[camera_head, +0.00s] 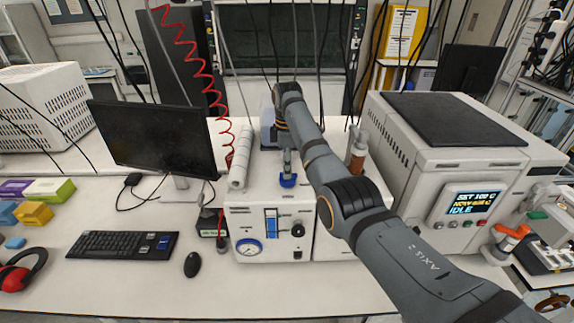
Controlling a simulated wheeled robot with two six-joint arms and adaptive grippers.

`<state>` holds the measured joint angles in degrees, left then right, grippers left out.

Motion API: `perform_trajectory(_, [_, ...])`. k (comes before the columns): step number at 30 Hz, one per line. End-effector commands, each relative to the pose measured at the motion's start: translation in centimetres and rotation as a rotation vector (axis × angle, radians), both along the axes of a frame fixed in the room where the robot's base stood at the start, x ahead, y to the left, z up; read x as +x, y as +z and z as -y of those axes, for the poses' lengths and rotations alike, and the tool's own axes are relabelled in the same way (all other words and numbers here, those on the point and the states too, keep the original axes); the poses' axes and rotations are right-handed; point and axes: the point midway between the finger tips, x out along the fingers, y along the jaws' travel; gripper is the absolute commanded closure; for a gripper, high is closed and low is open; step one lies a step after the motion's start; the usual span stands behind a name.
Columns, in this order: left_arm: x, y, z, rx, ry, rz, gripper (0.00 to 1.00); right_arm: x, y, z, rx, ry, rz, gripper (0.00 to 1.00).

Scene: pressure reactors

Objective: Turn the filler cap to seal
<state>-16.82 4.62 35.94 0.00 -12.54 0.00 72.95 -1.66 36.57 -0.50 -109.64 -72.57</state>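A white reactor unit (262,212) with a pressure gauge (249,247) and a black knob (297,230) stands at the middle of the bench. On its top is a blue part (288,181) below a slim upright clear piece; I cannot tell for sure whether this is the filler cap. My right arm reaches in from the lower right across the unit, its wrist bent down above the unit's top. My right gripper (286,160) seems to be at the blue part, small and partly hidden by the wrist; its fingers cannot be made out. My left gripper is out of view.
A large grey-white machine (437,185) with a display reading IDLE stands to the right. A brown bottle (357,150) and a white cylinder (239,160) flank the arm. A monitor (152,135), keyboard (122,244) and mouse (193,264) are on the left. The front bench strip is clear.

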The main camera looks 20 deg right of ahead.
Motion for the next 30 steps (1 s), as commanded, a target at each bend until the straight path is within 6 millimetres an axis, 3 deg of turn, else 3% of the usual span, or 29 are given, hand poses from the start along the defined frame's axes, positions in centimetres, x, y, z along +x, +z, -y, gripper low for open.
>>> perform_trajectory(4, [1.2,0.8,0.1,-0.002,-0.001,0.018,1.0,0.0,-1.0,0.0,0.0,0.0,0.001,0.64])
perform_trajectory(11, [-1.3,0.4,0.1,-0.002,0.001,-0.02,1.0,0.0,-1.3,0.0,-0.001,0.0,0.002,0.64])
perform_trajectory(15, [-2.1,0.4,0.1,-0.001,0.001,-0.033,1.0,0.0,-1.3,0.0,-0.001,0.0,0.002,0.79])
perform_trajectory(20, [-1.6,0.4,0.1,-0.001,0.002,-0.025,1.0,0.0,-1.2,0.0,-0.001,0.0,0.002,1.0])
perform_trajectory(30, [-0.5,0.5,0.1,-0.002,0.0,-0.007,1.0,0.0,-1.2,0.0,-0.001,-0.018,0.003,1.0])
